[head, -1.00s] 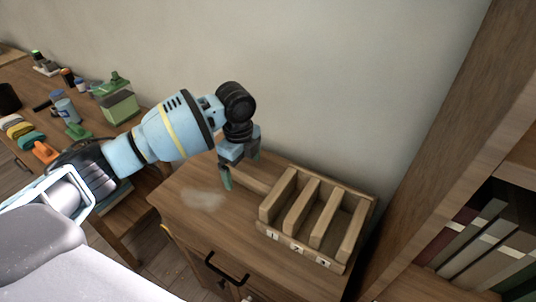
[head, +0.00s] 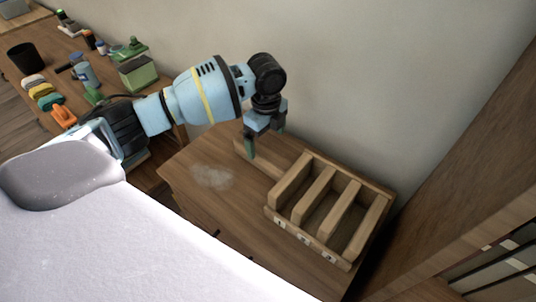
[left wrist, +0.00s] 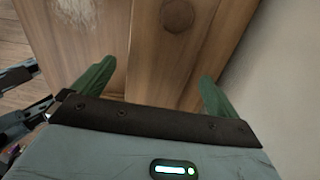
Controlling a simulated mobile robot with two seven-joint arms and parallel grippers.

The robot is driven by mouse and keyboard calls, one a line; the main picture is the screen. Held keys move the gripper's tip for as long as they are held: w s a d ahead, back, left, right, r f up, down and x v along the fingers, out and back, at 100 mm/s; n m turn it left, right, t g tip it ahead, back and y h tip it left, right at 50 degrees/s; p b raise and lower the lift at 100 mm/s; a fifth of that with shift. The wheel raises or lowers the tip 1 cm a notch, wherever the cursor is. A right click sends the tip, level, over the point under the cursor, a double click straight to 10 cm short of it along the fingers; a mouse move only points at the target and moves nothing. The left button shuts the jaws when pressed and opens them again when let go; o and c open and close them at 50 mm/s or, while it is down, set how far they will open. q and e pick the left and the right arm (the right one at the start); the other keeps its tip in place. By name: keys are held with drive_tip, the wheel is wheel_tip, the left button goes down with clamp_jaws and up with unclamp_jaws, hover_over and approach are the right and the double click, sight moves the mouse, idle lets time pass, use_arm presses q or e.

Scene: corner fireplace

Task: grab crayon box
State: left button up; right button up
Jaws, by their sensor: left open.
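I cannot pick out a crayon box for certain in either view. My left gripper (head: 264,138) hangs over the back of a small wooden cabinet (head: 195,160), beside a slotted wooden rack (head: 318,253). It is open, with nothing between its fingers. In the left wrist view its two green fingers (left wrist: 155,85) stand apart above bare wood. The rack has open slots and small white number labels on its front; the slots look empty. My right gripper is not in view.
A long wooden table (head: 62,88) at the left holds a green container (head: 138,72), a dark cup (head: 26,58), an orange item (head: 64,116) and several small things. The wall rises right behind the cabinet. A wooden shelf with books (head: 505,265) stands at the right. A pale smudge marks the cabinet top.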

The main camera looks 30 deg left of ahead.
sight(265, 144)
use_arm(q)
drive_tip(key=f, duration=0.5)
drive_tip(key=shift+s+d, duration=0.15)
drive_tip(key=shift+d, duration=0.15)
drive_tip(key=shift+r, duration=0.1)
drive_tip(key=c, duration=1.1)
drive_tip(key=shift+c, duration=0.2)
drive_tip(key=shift+a+r, duration=0.35)
drive_tip(key=shift+a, duration=0.05)
drive_tip(key=s+a+r, duration=0.1)
drive_tip(key=a+r, duration=0.2)
drive_tip(key=a, duration=0.3)
drive_tip(key=s+a+r, duration=0.2)
drive_tip(key=a+r, duration=0.2)
drive_tip(key=a, duration=0.2)
drive_tip(key=shift+s+a, duration=0.25)
drive_tip(key=shift+a, duration=0.15)
